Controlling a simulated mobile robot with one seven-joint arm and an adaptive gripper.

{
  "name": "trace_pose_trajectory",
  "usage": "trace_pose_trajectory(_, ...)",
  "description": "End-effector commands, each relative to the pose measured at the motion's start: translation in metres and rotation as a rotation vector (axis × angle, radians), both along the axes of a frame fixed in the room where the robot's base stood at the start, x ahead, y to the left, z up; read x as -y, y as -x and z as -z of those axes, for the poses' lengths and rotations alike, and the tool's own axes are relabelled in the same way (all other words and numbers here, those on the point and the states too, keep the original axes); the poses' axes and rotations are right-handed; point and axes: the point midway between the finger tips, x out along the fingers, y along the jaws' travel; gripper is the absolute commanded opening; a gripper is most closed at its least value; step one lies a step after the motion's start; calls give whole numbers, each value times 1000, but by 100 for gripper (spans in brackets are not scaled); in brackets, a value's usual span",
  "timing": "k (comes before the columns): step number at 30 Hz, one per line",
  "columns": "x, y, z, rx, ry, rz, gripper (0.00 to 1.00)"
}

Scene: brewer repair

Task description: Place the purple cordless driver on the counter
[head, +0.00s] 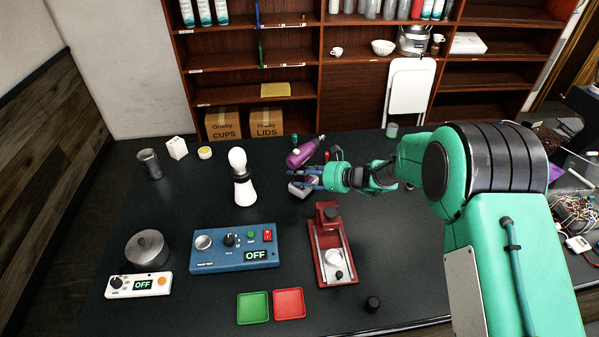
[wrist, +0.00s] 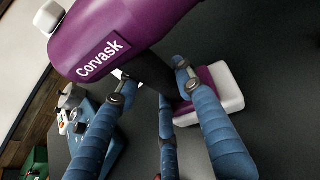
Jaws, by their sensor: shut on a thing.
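The purple cordless driver (head: 301,154) is at the back middle of the black counter (head: 180,215) in the head view. My gripper (head: 312,178) is shut on its handle. In the wrist view the purple driver body (wrist: 135,32) reads "Corvask". My blue fingers (wrist: 152,78) close around the dark handle below the body. The driver's white and purple base (wrist: 222,88) shows beyond the fingers at the right. The driver looks upright but somewhat tilted in the head view. Whether its base touches the counter, I cannot tell.
A white and black bulb-shaped bottle (head: 243,180) stands left of the driver. A blue control box (head: 215,255) and a red device (head: 333,262) are nearer the front. Green (head: 252,308) and red (head: 289,303) trays lie at the front edge. Counter right of the red device is mostly clear.

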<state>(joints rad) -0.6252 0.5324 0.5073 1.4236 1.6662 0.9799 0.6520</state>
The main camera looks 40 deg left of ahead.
Motion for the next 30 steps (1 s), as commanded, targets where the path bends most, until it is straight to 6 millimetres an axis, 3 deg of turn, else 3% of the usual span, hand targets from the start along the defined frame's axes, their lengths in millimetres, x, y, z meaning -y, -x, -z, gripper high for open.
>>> trace_pose_trajectory(19, -1, -1, 12, 3, -5, 0, 0)
trace_pose_trajectory(20, 0, 0, 14, 0, -1, 1, 42)
trace_pose_trajectory(22, 0, 0, 14, 0, 0, 1, 55)
trace_pose_trajectory(30, 0, 0, 15, -1, 0, 1, 55)
